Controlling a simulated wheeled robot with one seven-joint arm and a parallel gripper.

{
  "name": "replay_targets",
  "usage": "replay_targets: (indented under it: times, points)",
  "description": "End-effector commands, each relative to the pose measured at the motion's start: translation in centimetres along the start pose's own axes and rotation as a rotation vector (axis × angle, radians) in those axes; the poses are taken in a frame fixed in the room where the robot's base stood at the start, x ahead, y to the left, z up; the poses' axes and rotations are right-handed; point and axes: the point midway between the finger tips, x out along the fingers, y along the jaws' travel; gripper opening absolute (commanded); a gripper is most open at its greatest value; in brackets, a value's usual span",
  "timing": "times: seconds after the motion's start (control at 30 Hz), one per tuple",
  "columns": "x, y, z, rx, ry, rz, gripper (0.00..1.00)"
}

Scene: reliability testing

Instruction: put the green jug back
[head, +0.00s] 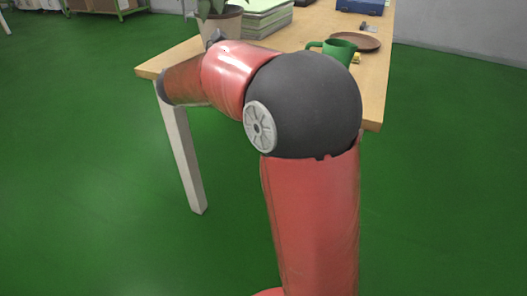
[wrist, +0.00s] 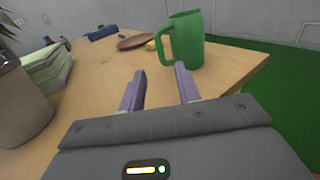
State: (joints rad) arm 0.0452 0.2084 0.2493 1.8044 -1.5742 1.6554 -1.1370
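The green jug (wrist: 188,40) stands upright on the wooden table in the wrist view, with its handle toward the left. In the head view the green jug (head: 338,50) shows behind my arm, its lower part partly hidden. My gripper (wrist: 160,84) is in front of the jug in the wrist view, with its two fingers apart and nothing between them. The fingertips seem near the jug; I cannot tell whether they touch it. In the head view my arm hides the gripper.
A brown plate (head: 357,41) lies behind the jug, with a small yellow thing (wrist: 150,45) near it. A potted plant (head: 222,22) and a stack of papers (head: 262,18) stand to the left. A blue box (head: 360,6) is farther back. The table's right edge is close to the jug.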

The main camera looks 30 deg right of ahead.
Motion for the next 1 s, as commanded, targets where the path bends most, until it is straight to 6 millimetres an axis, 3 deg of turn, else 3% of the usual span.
replay_targets:
  times: [0.13,0.27,0.4,0.5,0.7,0.8,1.0]
  points:
    - [0.1,-4.2,-1.2,0.155,0.165,-0.026,0.33]
    - [-1.2,-10.6,-4.7,0.453,0.457,-0.112,0.33]
    - [-4.8,-16.7,-9.6,0.853,0.807,-0.293,0.33]
    - [-8.3,-19.6,-12.3,1.141,1.041,-0.471,0.33]
    - [-13.7,-22.2,-14.9,1.55,1.368,-0.826,0.33]
    - [-15.1,-22.6,-15.2,1.644,1.444,-0.938,0.33]
    - [-15.6,-22.6,-15.3,1.684,1.476,-0.994,0.33]
